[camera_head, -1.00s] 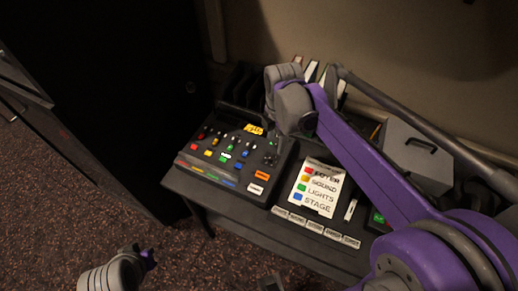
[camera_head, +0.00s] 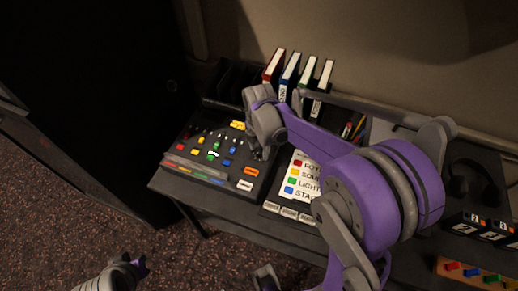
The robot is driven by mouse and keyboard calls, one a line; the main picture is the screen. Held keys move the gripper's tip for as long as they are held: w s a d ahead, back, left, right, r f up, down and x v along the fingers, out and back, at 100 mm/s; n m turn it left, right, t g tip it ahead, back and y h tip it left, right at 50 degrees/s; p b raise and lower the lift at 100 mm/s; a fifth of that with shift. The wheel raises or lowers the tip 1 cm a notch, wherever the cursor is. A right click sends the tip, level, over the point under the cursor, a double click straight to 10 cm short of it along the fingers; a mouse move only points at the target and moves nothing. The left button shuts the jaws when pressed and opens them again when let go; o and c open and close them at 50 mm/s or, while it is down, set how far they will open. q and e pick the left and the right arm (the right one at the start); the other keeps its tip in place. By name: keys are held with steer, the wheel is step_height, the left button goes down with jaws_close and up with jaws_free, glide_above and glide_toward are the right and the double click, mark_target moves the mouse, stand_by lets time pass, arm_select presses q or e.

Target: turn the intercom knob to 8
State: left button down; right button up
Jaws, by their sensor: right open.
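The intercom panel (camera_head: 281,209) lies on the desk with a white card (camera_head: 302,178) listing coloured labels, of which FOYER, SOUND, LIGHTS and STAGE are partly readable. My right arm covers much of this panel, and I cannot make out the intercom knob. My right gripper (camera_head: 260,150) is open and points down near the right edge of the black mixing panel (camera_head: 180,163), left of the card. Whether it touches anything is unclear. Part of my left arm (camera_head: 120,273) shows at the bottom left, and its jaws cannot be made out.
Several binders (camera_head: 290,72) stand at the back. Headphones (camera_head: 472,180) lie at the right. A wooden strip with coloured buttons (camera_head: 472,272) is at the bottom right. The carpet (camera_head: 60,225) in front of the desk is clear.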

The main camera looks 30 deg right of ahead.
steer(key=shift+f, duration=0.1)
jaws_close()
steer(key=shift+m, duration=0.3)
